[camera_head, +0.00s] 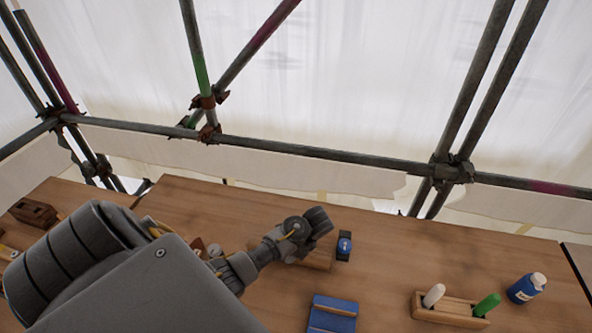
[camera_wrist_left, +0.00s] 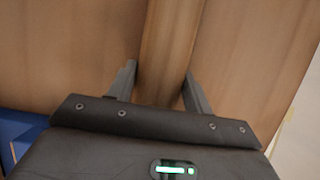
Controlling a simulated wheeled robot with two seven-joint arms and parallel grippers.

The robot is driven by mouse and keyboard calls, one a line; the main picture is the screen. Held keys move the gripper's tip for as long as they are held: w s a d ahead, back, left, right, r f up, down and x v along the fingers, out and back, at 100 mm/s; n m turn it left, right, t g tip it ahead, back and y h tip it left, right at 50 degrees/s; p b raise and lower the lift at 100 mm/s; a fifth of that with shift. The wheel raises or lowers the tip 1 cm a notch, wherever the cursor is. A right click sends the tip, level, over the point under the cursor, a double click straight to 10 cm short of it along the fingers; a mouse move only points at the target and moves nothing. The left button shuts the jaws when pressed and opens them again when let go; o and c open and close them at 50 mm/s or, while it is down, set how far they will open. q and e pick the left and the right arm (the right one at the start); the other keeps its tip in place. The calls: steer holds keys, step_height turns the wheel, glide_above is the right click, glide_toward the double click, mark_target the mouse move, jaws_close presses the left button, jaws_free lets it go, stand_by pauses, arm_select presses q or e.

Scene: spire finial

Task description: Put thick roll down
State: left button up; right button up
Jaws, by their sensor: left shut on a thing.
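My left gripper (camera_wrist_left: 158,85) shows in the left wrist view, its two fingers on either side of a long brown wood-coloured piece (camera_wrist_left: 165,45). It is shut on this piece, which runs up out of the picture. I cannot tell whether this piece is the thick roll. In the head view my left arm reaches over the table, and its fingers cannot be made out there. No thick roll can be clearly picked out in the head view. My right gripper is not in view.
The wooden table (camera_head: 390,265) has clear room at centre right. A wooden block (camera_head: 318,260) lies under my arm, beside a small blue-and-black item (camera_head: 344,246).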

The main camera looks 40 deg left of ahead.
arm_select(q)
steer(key=shift+f, duration=0.8)
steer(key=shift+f, duration=0.1)
steer(key=o, duration=1.3)
